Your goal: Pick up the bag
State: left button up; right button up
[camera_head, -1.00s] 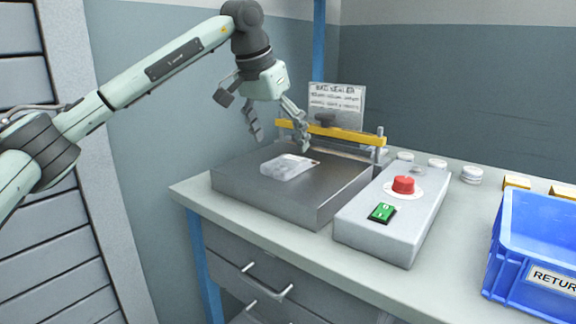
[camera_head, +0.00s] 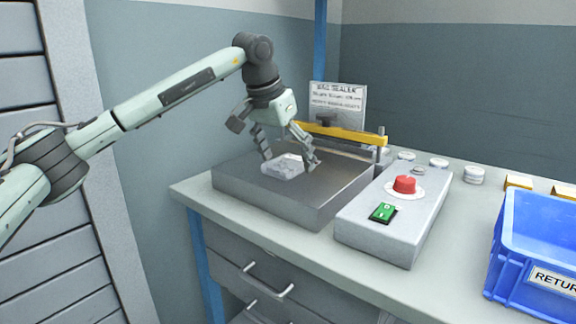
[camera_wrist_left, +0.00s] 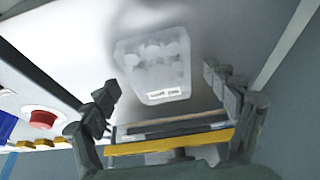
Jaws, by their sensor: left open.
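The bag (camera_head: 281,167) is a small, clear, whitish packet lying on the flat metal top of the bag sealer (camera_head: 238,180). My left gripper (camera_head: 290,164) is open, with its fingertips low at either side of the bag in the head view. In the left wrist view the bag (camera_wrist_left: 156,66) lies ahead of and between the two spread fingers (camera_wrist_left: 165,85), with pale contents and a small white label. I cannot tell whether a finger touches it. My right gripper is not in view.
The sealer's yellow bar (camera_head: 340,132) stands behind the bag, with a sign (camera_head: 338,100) beyond. A control box (camera_head: 378,228) with a red button (camera_head: 404,185) and green switch is to the right. A blue bin (camera_head: 535,240) stands at far right.

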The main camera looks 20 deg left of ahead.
pick_arm(q)
jog(key=shift+f, duration=0.1)
jog(key=c, duration=1.3)
